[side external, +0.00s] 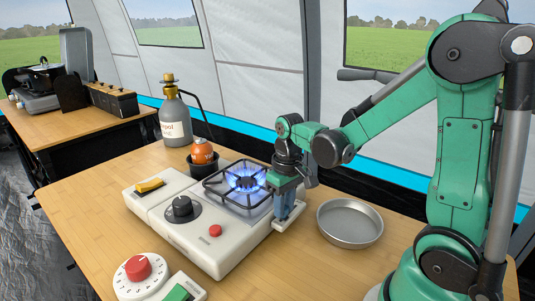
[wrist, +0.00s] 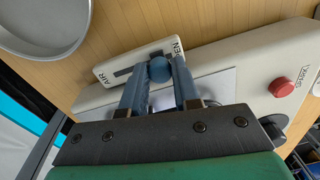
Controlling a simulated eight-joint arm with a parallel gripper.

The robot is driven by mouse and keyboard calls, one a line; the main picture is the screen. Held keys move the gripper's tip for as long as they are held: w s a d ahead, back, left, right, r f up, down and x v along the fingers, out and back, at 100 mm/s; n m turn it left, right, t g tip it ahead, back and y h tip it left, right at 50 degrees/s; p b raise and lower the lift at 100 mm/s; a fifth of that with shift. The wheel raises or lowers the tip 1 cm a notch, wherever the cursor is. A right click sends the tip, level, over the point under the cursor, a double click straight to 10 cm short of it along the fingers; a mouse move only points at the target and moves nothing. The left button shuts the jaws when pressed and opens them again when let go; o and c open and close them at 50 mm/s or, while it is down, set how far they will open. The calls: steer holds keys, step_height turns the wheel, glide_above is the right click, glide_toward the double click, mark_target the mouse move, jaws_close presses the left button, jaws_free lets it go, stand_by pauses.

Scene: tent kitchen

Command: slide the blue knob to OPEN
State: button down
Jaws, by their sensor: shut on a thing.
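The blue knob (wrist: 159,69) is a round ball on a slot in a white plate (wrist: 104,72) in the wrist view. My gripper (wrist: 160,78) is shut on the knob, one blue finger on each side. In the side view my gripper (side external: 290,213) points down at the right edge of the stove, and its fingers hide the knob.
The white stove (side external: 216,250) has a lit burner with blue flame (side external: 246,181) close to the left of my gripper. A round metal pan (side external: 350,223) stands to the right. A red button (side external: 215,230) and a black dial (side external: 182,207) are on the stove front.

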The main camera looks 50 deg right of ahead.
steer(key=c, duration=0.6)
jaws_free()
steer(key=shift+a, duration=0.2)
steer(key=shift+c, duration=0.2)
steer(key=shift+d+r, duration=0.1)
steer(key=shift+r, duration=2.75)
steer(key=s+a+r+n+t, duration=0.1)
steer(key=a+r+t, duration=0.1)
steer(key=a+t, duration=0.5)
steer(key=shift+s+a+n, duration=0.2)
steer(key=shift+s+n, duration=0.05)
steer(key=shift+n, duration=0.15)
